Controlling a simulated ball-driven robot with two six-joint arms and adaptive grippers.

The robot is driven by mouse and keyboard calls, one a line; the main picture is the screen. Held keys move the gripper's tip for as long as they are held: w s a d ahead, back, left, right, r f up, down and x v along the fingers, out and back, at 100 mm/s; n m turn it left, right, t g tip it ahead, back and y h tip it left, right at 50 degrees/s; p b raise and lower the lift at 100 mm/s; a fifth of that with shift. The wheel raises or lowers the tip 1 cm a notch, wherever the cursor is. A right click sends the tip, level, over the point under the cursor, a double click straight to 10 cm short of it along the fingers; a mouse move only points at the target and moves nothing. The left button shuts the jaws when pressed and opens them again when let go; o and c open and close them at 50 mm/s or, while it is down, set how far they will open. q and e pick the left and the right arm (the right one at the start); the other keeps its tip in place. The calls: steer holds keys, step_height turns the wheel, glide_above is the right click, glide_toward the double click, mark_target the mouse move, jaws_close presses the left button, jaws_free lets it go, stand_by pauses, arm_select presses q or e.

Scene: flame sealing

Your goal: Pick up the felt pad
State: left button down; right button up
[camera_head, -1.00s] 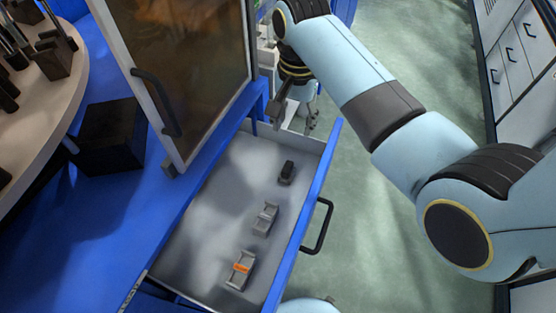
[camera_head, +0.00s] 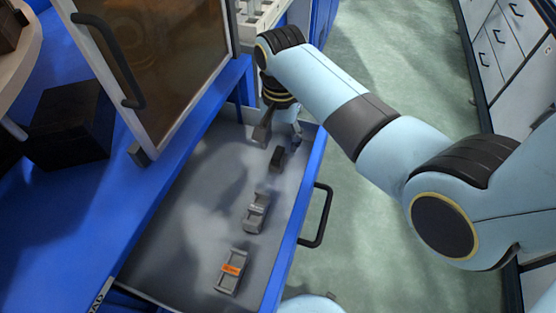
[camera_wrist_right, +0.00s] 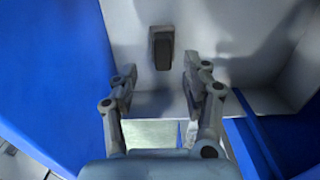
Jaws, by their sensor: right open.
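The small dark block (camera_head: 277,158), which looks like the felt pad, sits in a grey holder at the far end of the open drawer (camera_head: 180,235). It also shows in the right wrist view (camera_wrist_right: 162,48), upright in the picture, just beyond my fingertips and roughly between them. My right gripper (camera_head: 281,134) is above the drawer's far end, close to the dark block. In the right wrist view the gripper (camera_wrist_right: 157,88) has its two fingers spread, with nothing between them. My left gripper does not show.
Two grey holders lie nearer in the drawer, one plain (camera_head: 257,213) and one with an orange band (camera_head: 230,271). The drawer's walls stand close around my gripper. A cabinet door (camera_head: 150,50) hangs to the left, and a black box (camera_head: 72,125) stands on the blue surface.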

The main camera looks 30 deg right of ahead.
mark_target(278, 153)
steer(key=f, duration=0.1)
steer(key=f+b, duration=0.1)
steer(key=f, duration=0.3)
steer(key=shift+a+f+b, duration=0.1)
steer(key=shift+a+b, duration=0.15)
steer(key=shift+b, duration=0.1)
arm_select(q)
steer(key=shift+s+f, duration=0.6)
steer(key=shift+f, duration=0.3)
arm_select(e)
jaws_close()
